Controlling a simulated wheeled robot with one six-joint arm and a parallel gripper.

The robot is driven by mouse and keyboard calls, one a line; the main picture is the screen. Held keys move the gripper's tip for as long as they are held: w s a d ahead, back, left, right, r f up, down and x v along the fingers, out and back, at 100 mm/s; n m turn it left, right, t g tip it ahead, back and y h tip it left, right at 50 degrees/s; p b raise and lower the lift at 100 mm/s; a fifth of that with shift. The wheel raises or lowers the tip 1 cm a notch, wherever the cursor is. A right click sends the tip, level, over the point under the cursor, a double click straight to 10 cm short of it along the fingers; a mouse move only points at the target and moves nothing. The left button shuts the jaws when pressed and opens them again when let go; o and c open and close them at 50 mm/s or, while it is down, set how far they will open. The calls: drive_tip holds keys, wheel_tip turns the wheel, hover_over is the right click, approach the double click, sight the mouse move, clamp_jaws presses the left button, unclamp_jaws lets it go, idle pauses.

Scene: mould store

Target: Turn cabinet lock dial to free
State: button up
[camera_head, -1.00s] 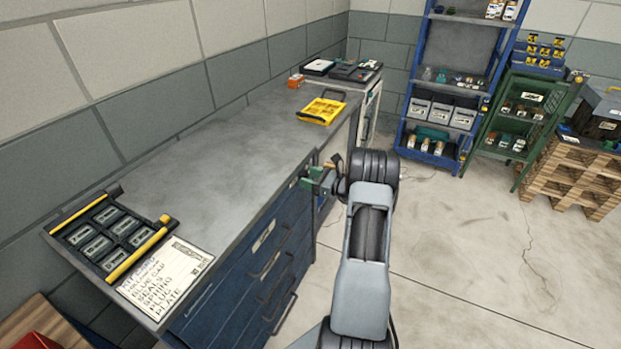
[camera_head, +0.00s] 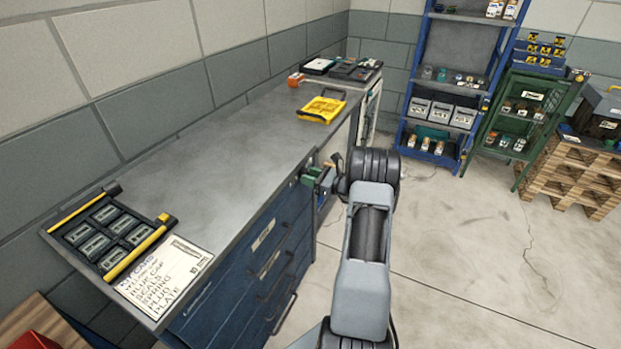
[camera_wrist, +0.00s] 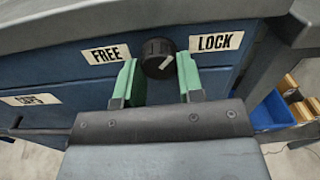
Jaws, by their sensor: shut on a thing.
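The lock dial (camera_wrist: 155,50) is a round black knob on the blue cabinet (camera_wrist: 60,75) front, just under the worktop edge. A FREE label (camera_wrist: 106,54) is on its left and a LOCK label (camera_wrist: 216,42) on its right. The dial's pale pointer mark slants up and right, towards LOCK. My gripper (camera_wrist: 157,64) is shut on the dial, one green finger on each side. In the head view my gripper (camera_head: 317,177) is at the cabinet's far front corner; the dial is not clearly visible there.
The worktop (camera_head: 220,140) carries a yellow tray (camera_head: 322,110), a dark compartment tray (camera_head: 108,230) and a written card (camera_head: 165,275). Drawer handles stick out below. A blue shelf (camera_head: 455,90) and a green cabinet (camera_head: 520,115) stand at the back.

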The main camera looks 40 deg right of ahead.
drive_tip(key=n+b, duration=0.8)
drive_tip(key=b, duration=0.5)
drive_tip(key=n+b, duration=0.9)
drive_tip(key=b, duration=0.4)
drive_tip(key=shift+w+d+r, duration=0.1)
drive_tip(key=shift+d, duration=0.1)
drive_tip(key=shift+r+n, duration=0.1)
drive_tip(key=shift+n, duration=0.2)
drive_tip(key=o, duration=0.9)
drive_tip(key=p+v, duration=0.2)
drive_tip(key=v, duration=1.1)
drive_tip(key=shift+s+d, duration=0.2)
drive_tip(key=shift+s, duration=0.15)
